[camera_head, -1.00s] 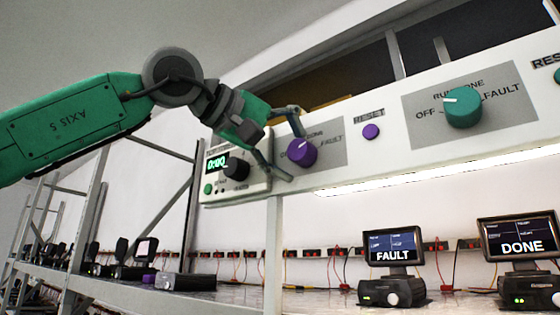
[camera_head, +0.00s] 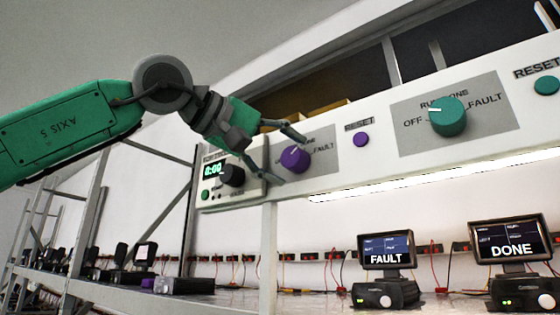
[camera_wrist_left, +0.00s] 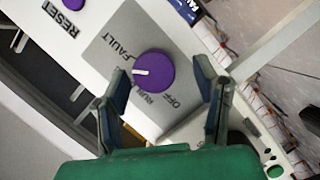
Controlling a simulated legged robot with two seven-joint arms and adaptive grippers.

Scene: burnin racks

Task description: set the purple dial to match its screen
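The purple dial (camera_head: 295,158) is on a grey plate of the white panel, labelled OFF, RUN/DONE and FAULT. It also shows in the left wrist view (camera_wrist_left: 153,76), where its white mark points left, between the FAULT and RUN/DONE labels. My left gripper (camera_head: 291,159) is open at the dial. In the left wrist view its fingers (camera_wrist_left: 161,78) stand on either side of the dial, with gaps visible; I see no contact. A screen reading FAULT (camera_head: 387,246) stands below the panel, right of the dial. My right gripper is out of view.
A purple reset button (camera_head: 361,139) is right of the dial. A teal dial (camera_head: 447,117) and teal button (camera_head: 546,85) are further right. A timer box (camera_head: 222,180) with a black knob is close on the left. A second screen reads DONE (camera_head: 509,240).

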